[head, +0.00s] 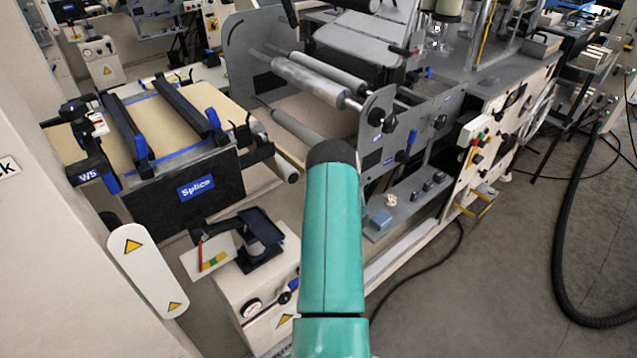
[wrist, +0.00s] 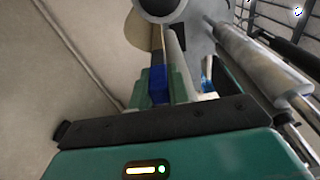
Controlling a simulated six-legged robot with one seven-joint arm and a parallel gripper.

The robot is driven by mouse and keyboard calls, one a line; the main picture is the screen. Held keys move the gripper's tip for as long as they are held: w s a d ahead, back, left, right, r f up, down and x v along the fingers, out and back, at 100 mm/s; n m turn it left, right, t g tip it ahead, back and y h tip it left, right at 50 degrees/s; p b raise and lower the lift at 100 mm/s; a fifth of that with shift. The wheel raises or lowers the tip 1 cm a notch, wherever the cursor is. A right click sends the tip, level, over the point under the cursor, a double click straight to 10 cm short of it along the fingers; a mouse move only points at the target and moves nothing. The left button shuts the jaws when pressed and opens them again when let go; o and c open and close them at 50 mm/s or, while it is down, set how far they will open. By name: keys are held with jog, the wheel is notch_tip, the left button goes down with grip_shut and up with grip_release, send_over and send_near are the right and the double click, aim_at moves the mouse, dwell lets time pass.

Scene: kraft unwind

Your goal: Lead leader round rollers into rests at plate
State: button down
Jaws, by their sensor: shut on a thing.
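In the wrist view my gripper (wrist: 160,98) has its green fingers closed around a small blue piece, which looks like the end of the leader (wrist: 158,84). How far the leader runs beyond the fingers is hidden. In the head view my gripper is hidden behind my green arm. Silver rollers (head: 308,80) span two grey side plates in the middle, with a lower roller (head: 297,126) beneath. A roller (wrist: 255,62) also shows right of the fingers in the wrist view. The splice plate (head: 182,108), covered in tan kraft, stands at left; I cannot make out the rests.
Two black bars (head: 124,128) cross the splice plate, above a black panel marked Splice (head: 195,187). A white cabinet (head: 255,298) with a small black device stands in front. A control panel (head: 480,140) is at right. A black hose (head: 566,240) lies on open floor at far right.

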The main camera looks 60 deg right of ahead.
notch_tip(320, 180, up, 38)
dwell(2.5)
jog(key=r, duration=0.2)
jog(key=d+r, duration=0.1)
jog(key=r, duration=0.2)
jog(key=shift+s, duration=0.15)
jog(key=shift+d, duration=0.15)
